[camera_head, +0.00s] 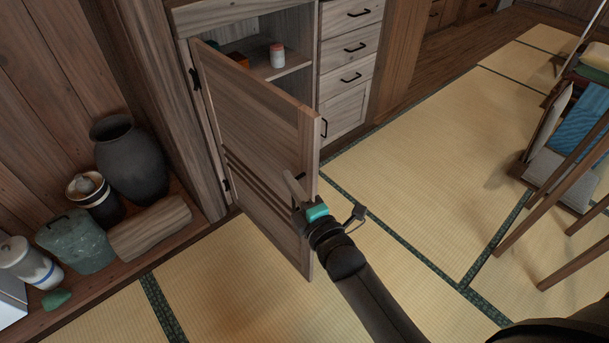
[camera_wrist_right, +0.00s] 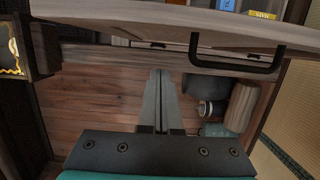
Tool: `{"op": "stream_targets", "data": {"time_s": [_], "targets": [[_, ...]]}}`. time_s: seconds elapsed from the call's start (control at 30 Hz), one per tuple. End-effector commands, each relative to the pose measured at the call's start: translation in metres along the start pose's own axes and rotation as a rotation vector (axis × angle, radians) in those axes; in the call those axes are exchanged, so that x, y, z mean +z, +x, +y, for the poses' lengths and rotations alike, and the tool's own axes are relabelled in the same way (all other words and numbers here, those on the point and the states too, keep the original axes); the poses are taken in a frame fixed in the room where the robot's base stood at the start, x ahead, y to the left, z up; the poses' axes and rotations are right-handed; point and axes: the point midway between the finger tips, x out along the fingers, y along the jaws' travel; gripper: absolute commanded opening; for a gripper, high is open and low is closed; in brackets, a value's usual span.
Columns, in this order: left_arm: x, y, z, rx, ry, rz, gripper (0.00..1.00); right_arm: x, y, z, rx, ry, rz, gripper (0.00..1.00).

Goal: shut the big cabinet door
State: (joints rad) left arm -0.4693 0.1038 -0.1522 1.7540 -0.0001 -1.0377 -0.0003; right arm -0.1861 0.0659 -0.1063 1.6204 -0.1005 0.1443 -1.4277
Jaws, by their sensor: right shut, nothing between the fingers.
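The big cabinet door (camera_head: 255,140) is wooden and stands ajar in the head view, hinged at its left edge and swung out from the cabinet (camera_head: 245,18). My right gripper (camera_head: 290,178) is in front of the door's outer face, near its free edge. It is shut and empty; its closed fingers also show in the right wrist view (camera_wrist_right: 162,100). A black door handle (camera_wrist_right: 238,66) crosses the upper right of the wrist view, beside the fingers. I cannot tell whether the fingertips touch the door. My left gripper is not in view.
A white jar with a red lid (camera_head: 277,55) stands on the cabinet shelf. Drawers (camera_head: 350,50) adjoin on the right. A rack (camera_head: 570,190) is at the far right. Tatami between is clear.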

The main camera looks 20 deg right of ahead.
Motion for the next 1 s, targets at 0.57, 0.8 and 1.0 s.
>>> {"op": "stream_targets", "data": {"time_s": [0.57, 0.8, 1.0], "targets": [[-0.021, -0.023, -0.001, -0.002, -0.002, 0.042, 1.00, 0.039, 0.012, 0.000, 0.000, 0.001, 0.000, 0.00], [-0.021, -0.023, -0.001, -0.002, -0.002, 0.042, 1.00, 0.039, 0.012, 0.000, 0.000, 0.001, 0.000, 0.00], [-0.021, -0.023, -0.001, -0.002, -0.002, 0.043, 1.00, 0.048, 0.007, 0.000, -0.001, -0.002, 0.001, 0.00]]}}
